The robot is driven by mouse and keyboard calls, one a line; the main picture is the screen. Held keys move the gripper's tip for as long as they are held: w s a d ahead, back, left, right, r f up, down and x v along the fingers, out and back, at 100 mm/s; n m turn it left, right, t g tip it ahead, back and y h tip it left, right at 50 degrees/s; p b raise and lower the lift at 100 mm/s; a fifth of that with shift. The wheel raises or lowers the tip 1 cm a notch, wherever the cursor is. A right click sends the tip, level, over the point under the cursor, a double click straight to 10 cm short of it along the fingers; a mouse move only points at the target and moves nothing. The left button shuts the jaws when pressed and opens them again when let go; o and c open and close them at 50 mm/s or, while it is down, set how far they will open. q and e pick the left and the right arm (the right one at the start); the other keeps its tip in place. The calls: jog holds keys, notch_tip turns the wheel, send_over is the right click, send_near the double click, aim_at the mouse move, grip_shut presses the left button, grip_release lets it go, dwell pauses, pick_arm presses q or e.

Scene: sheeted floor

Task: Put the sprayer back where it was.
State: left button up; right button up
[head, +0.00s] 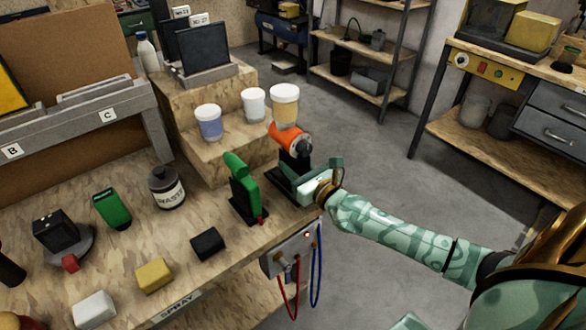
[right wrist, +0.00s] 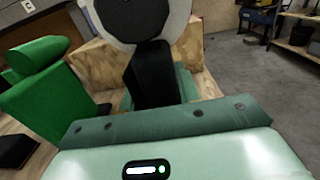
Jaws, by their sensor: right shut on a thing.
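The orange sprayer (head: 287,140) with a black handle is upright at the right end of the wooden bench (head: 130,255). My right gripper (head: 298,180) is shut on its handle; the black handle (right wrist: 150,80) stands between the jaws in the right wrist view, below a pale round part. I cannot tell whether the sprayer's foot touches the bench. A green tool (head: 243,187) of similar shape stands just left of it, also in the right wrist view (right wrist: 40,90). A SPRAY label (head: 180,306) is on the bench's front edge. My left gripper is not in view.
Blue (head: 208,125) and white (head: 254,106) jars stand on wooden steps; a cream jar (head: 286,112) shows right behind or above the sprayer. Open floor (head: 375,180) is right.

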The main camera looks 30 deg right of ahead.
jog(key=o, duration=0.7)
jog(key=shift+c, duration=0.2)
jog(key=shift+s, duration=0.1)
jog(key=shift+r, duration=0.2)
jog(key=s, duration=1.2)
jog(key=shift+d, duration=0.45)
jog(key=shift+f, duration=0.15)
